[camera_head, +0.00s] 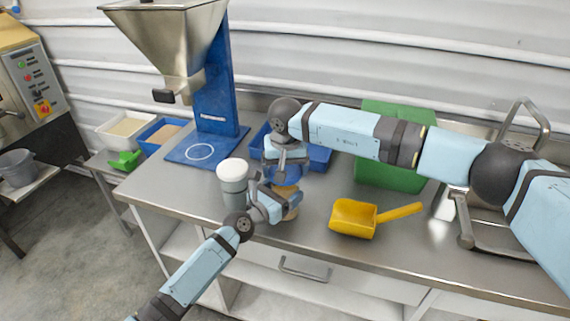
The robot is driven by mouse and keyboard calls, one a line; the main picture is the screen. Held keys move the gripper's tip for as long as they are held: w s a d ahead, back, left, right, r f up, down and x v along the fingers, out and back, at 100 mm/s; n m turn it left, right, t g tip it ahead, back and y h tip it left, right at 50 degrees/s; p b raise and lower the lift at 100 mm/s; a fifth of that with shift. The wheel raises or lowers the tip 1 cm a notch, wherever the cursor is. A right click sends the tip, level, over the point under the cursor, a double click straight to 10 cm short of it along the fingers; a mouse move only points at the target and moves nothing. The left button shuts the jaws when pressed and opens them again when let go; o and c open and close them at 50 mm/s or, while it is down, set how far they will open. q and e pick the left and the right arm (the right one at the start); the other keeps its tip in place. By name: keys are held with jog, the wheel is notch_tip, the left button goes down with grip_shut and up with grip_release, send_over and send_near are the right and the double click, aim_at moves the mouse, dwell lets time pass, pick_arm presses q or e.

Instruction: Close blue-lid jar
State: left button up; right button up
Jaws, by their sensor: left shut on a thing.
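The blue-lid jar (291,212) stands near the front edge of the steel worktop, with a tan body and mostly hidden by both my grippers. My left gripper (286,203) comes in from the front left and is shut on the jar's body. My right gripper (287,172) points down directly above the jar. Its fingers overlap the blue at the jar's top, so I cannot tell whether they are open or shut, or how the lid sits.
A white-lid jar (233,170) stands just left of my grippers. A yellow scoop (354,218) lies to the right. A green bin (395,178) and a blue bin (320,157) are behind. A hopper (170,35) on a blue stand (214,95) is at back left. The worktop's front-left part is clear.

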jog(key=shift+f, duration=0.2)
jog(key=shift+f, duration=0.55)
dwell(0.4)
